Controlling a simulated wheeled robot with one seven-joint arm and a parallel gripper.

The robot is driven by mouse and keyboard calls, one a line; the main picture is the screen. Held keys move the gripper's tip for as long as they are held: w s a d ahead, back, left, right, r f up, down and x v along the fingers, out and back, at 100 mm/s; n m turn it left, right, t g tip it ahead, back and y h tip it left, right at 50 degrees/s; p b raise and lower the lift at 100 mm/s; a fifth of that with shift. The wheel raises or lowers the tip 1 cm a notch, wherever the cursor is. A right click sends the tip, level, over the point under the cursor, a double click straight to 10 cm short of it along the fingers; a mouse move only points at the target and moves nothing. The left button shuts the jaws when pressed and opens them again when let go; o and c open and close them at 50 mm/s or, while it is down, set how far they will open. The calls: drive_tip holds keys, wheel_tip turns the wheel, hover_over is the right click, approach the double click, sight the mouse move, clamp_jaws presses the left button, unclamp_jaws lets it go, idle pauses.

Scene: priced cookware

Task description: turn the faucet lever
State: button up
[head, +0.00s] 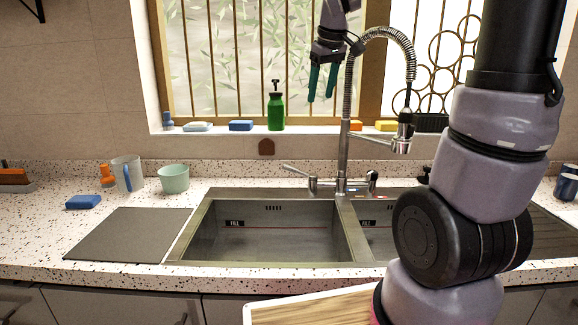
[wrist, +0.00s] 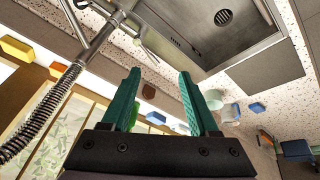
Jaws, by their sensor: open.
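The silver faucet (head: 345,135) has a tall column with a coiled spring hose and stands behind the sink, between its two basins. Its thin lever (head: 297,171) sticks out to the left of the faucet base, tilted slightly up. In the wrist view the faucet column (wrist: 97,40) is at the upper left, and the lever (wrist: 150,54) lies just beyond the fingertips. My gripper (head: 321,100) has teal fingers pointing down, in front of the window and well above the lever. In the wrist view my gripper (wrist: 160,72) is open with nothing between its fingers.
The sink basin (head: 270,232) is empty. A green soap bottle (head: 276,110) and several sponges stand on the windowsill. A mug (head: 126,172), a pale green cup (head: 173,179) and a blue sponge (head: 83,202) are on the left counter. The faucet column is close right of my gripper.

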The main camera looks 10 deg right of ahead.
drive_tip(key=w+a+f+n+g, duration=0.1)
drive_tip(key=w+f+n, duration=0.25)
drive_tip(key=w, duration=0.35)
drive_tip(key=w+a+f+n, duration=0.2)
drive_tip(key=w+f, duration=0.3)
drive_tip(key=w, duration=0.1)
drive_tip(key=n+g+h, duration=0.1)
drive_tip(key=n, duration=0.4)
approach(298, 170)
drive_tip(key=w+a+r, duration=0.1)
drive_tip(key=a+r, duration=0.2)
drive_tip(key=x, duration=1.1)
drive_tip(key=shift+a, duration=0.15)
clamp_jaws()
